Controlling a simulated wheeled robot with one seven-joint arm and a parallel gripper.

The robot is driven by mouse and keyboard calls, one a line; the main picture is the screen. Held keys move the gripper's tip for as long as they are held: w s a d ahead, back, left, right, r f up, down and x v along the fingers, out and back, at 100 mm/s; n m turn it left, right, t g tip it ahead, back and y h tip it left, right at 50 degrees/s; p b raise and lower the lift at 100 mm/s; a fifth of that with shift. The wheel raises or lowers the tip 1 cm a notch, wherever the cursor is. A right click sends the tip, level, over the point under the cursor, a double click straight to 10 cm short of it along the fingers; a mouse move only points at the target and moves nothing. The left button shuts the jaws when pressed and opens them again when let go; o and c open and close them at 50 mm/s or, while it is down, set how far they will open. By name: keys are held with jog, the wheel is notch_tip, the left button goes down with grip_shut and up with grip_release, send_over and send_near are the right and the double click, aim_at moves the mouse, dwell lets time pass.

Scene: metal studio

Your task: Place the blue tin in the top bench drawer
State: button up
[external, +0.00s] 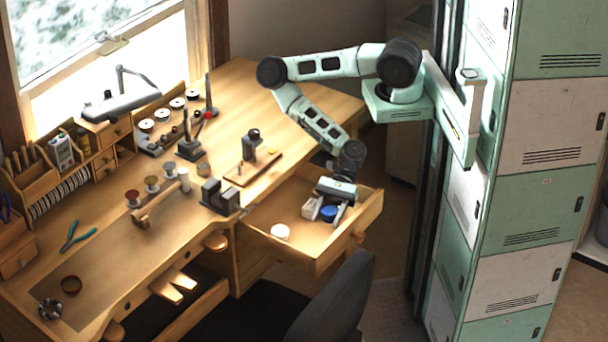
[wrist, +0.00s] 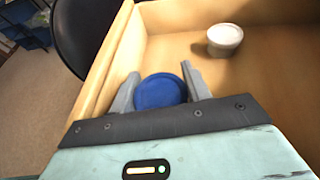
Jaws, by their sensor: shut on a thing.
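The blue tin (external: 328,212) is a small round container. It also shows in the wrist view (wrist: 160,91), between the two grey fingers. My gripper (external: 329,211) points down inside the open top bench drawer (external: 318,263), and its fingers are shut on the tin. In the wrist view my gripper (wrist: 158,88) has one finger on each side of the tin, with the wooden drawer (wrist: 171,59) around and below. I cannot tell whether the tin touches the drawer floor.
A white round tin (external: 280,232) sits in the drawer's near left part; it also shows in the wrist view (wrist: 225,39). A dark chair (external: 335,300) stands in front of the drawer. Mint lockers (external: 540,190) rise at right.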

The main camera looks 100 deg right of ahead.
jog(key=shift+f+b, duration=0.55)
jog(key=shift+f, duration=0.1)
jog(key=o, duration=1)
jog(key=shift+c, duration=0.2)
